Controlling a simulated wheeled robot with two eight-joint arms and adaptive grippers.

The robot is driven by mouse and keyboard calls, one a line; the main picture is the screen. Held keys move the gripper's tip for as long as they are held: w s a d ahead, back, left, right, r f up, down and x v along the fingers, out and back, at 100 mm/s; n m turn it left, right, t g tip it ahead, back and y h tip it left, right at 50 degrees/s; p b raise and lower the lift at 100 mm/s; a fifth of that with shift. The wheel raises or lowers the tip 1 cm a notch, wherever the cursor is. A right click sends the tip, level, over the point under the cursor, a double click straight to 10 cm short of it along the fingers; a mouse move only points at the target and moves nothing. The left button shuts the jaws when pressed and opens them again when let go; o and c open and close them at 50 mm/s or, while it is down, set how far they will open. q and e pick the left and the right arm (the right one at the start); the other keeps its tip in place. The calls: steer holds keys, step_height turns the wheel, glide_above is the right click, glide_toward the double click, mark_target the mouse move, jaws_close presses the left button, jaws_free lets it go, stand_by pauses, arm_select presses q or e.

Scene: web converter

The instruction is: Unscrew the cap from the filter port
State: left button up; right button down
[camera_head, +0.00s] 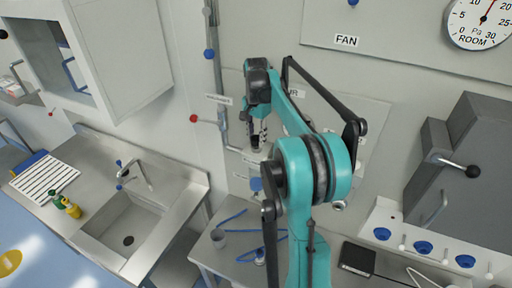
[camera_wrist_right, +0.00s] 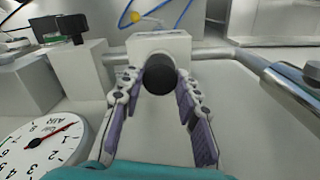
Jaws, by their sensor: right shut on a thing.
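The black round cap (camera_wrist_right: 160,75) sits at the front of the white filter port block (camera_wrist_right: 165,44) in the right wrist view. My right gripper (camera_wrist_right: 157,84) has its two purple-padded fingers on either side of the cap and is shut on it. In the head view my teal right arm reaches to the wall piping, and the right gripper (camera_head: 259,136) points down there. The cap is small and dark in that view, mostly hidden by the fingers. I cannot tell whether the cap has turned on its port. My left gripper is not in view.
A round gauge (camera_wrist_right: 40,140) is at lower left in the wrist view. A steel sink (camera_head: 128,225) stands left, and a grey box with a lever (camera_head: 465,160) is at right.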

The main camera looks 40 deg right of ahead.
steer(key=shift+r+p, duration=2.05)
steer(key=shift+r, duration=1.1)
